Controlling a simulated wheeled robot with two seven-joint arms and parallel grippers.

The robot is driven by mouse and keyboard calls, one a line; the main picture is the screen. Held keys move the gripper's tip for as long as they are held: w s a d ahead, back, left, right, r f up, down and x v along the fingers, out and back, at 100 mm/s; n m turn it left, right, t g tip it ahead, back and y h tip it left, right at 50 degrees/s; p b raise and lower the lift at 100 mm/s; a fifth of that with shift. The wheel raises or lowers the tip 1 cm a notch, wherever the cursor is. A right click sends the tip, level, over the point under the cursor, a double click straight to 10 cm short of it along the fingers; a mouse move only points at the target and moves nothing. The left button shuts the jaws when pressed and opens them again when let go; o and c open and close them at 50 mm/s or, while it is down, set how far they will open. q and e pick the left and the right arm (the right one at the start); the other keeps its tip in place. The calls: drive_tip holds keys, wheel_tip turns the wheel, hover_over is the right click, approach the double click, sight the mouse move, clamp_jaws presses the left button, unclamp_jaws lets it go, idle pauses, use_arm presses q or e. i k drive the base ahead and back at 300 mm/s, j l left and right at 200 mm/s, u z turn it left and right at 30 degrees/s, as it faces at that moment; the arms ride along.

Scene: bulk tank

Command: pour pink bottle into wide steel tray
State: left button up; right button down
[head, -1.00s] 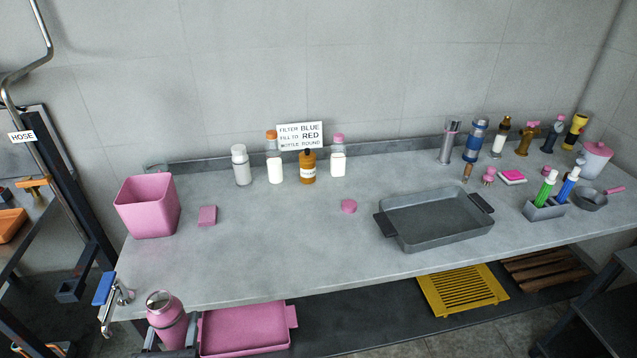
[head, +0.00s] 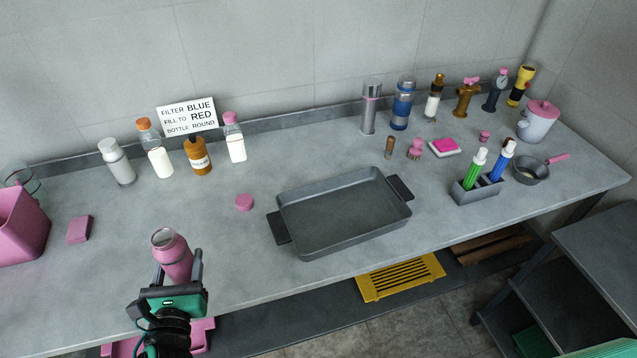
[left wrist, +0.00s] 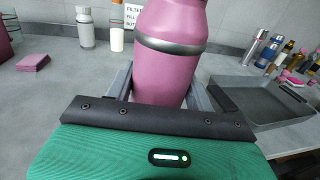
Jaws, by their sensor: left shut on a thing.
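The pink bottle (head: 173,258) is upright and uncapped, with a steel band near its top. My left gripper (head: 178,272) is shut on the bottle, near the front edge of the counter. In the left wrist view the bottle (left wrist: 166,75) stands between the two fingers, its top cut off by the frame. The wide steel tray (head: 345,212) lies on the counter to the right of the bottle, apart from it, and looks empty. It also shows in the left wrist view (left wrist: 262,103) at the right. My right gripper is not in view.
A round pink cap (head: 244,202) lies between the bottle and the tray. A pink bin (head: 20,225) and a pink block (head: 79,229) are at the left. Several bottles stand along the wall by a sign (head: 188,117). A grey holder with markers (head: 477,191) is right of the tray.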

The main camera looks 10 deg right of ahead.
sight(321, 219)
drive_tip(key=i+l+z, duration=0.1)
drive_tip(key=i+l, duration=0.25)
drive_tip(key=l, duration=0.2)
drive_tip(key=i+l+z, duration=0.1)
drive_tip(key=i+l, duration=0.25)
drive_tip(key=l, duration=0.15)
